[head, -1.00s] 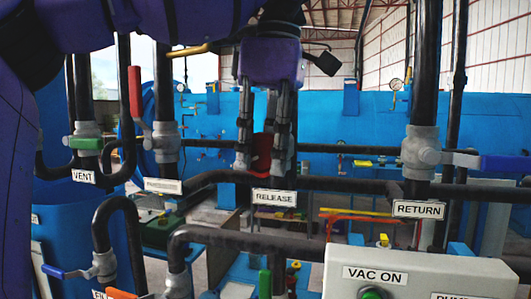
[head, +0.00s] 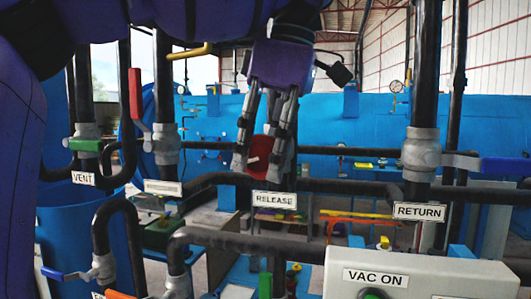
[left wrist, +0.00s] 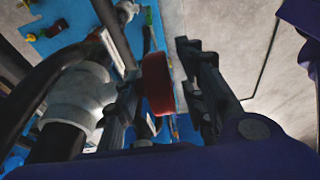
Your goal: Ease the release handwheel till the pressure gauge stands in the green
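The red release handwheel (head: 259,154) sits above the white RELEASE label (head: 274,200) in the head view, partly hidden by my fingers. My left gripper (head: 260,160) reaches down with one finger on each side of it. In the left wrist view the handwheel (left wrist: 157,82) appears edge-on between the fingers (left wrist: 160,85). It lies close to the left finger, with a clear gap to the right finger; I cannot tell whether the left finger touches. The left gripper is open. Small round gauges show at right (head: 396,86) and left (head: 181,88); their needles are too small to read. My right gripper is out of view.
Dark pipes surround the handwheel. A red lever (head: 135,94) and green lever (head: 86,144) stand at left, a blue lever (head: 506,167) at right. The grey VAC ON box (head: 420,272) fills the lower right. A blue vessel (head: 330,120) lies behind.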

